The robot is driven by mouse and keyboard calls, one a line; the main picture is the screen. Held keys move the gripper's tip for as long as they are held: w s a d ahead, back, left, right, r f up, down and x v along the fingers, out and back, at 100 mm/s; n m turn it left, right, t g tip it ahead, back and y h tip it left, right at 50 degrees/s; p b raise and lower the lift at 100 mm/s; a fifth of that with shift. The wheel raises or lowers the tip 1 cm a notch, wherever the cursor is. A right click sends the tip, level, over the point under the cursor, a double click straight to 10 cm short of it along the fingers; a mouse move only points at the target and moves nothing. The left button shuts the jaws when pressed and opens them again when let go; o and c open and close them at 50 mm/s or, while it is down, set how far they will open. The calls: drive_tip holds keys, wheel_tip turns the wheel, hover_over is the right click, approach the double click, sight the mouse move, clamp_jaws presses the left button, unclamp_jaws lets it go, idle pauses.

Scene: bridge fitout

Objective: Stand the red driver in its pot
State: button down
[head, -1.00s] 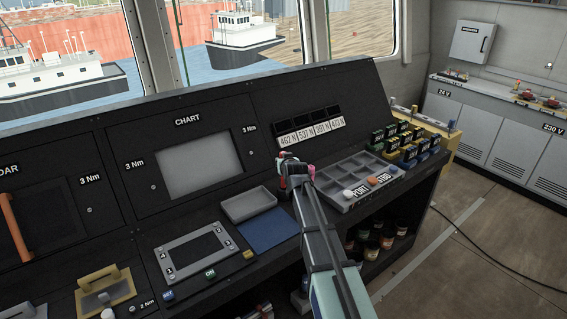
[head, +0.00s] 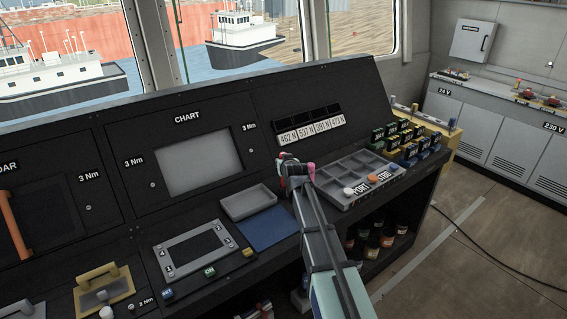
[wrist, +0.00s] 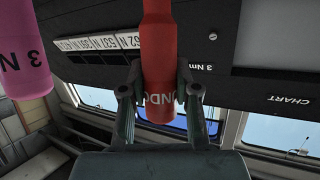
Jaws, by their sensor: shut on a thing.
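The red driver (wrist: 158,50) is in my gripper (wrist: 159,88) in the wrist view, its red handle between the two fingers. Part of the lettering on the handle is covered, and its upper end runs out of the picture. In the head view my gripper (head: 292,166) is above the console, left of the grey compartment tray; the driver is mostly hidden there. A pink handle (wrist: 22,52) marked "3 N" hangs at the left of the wrist view, apart from my fingers; pink also shows beside my gripper in the head view (head: 311,171). I cannot make out the red driver's pot.
A shallow grey tray (head: 248,204) and blue mat (head: 268,230) lie to the left. Several jars (head: 388,238) stand on the shelf below.

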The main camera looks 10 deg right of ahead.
drive_tip(key=shift+f+b, duration=1.25)
drive_tip(key=shift+f, duration=0.6)
drive_tip(key=c, duration=0.8)
unclamp_jaws()
drive_tip(key=shift+o, duration=0.2)
drive_tip(key=shift+s, duration=0.1)
drive_tip(key=v, duration=1.2)
